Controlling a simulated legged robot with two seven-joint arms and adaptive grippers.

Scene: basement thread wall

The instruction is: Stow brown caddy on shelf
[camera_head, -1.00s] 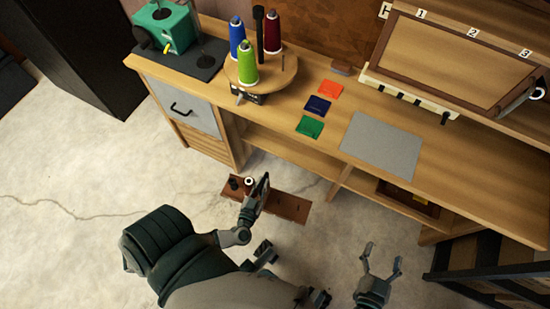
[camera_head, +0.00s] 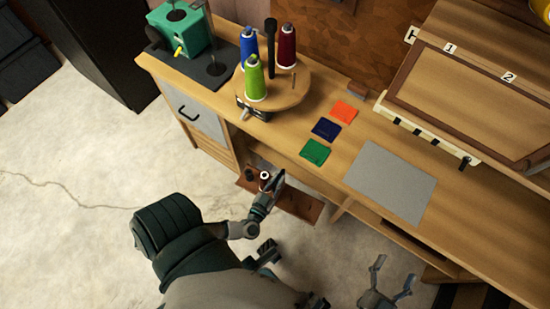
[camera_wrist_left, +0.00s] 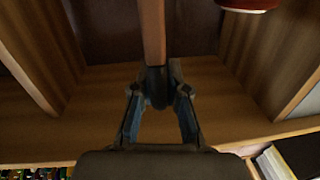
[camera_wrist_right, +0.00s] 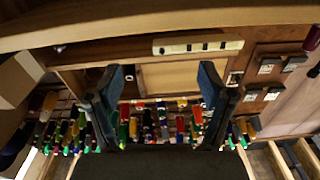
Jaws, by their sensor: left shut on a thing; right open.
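The brown caddy (camera_head: 300,204) is a long reddish-brown tray at the front of the bench's lower opening, with a dark spool (camera_head: 249,174) and a white-topped spool (camera_head: 265,176) at its left end. My left gripper (camera_head: 274,188) is shut on its bar handle (camera_wrist_left: 152,30), which runs up the left wrist view; the gripper hides part of the caddy. The shelf (camera_head: 283,157) is the open bay under the benchtop. I cannot tell whether the caddy rests on it. My right gripper (camera_head: 387,276) is open and empty, in front of the bench at right.
The benchtop carries a thread stand (camera_head: 272,90) with cones, a green machine (camera_head: 180,30), colored patches (camera_head: 326,129) and a grey mat (camera_head: 391,181). A drawer unit (camera_head: 190,113) bounds the bay at left. The floor (camera_head: 85,180) at left is clear.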

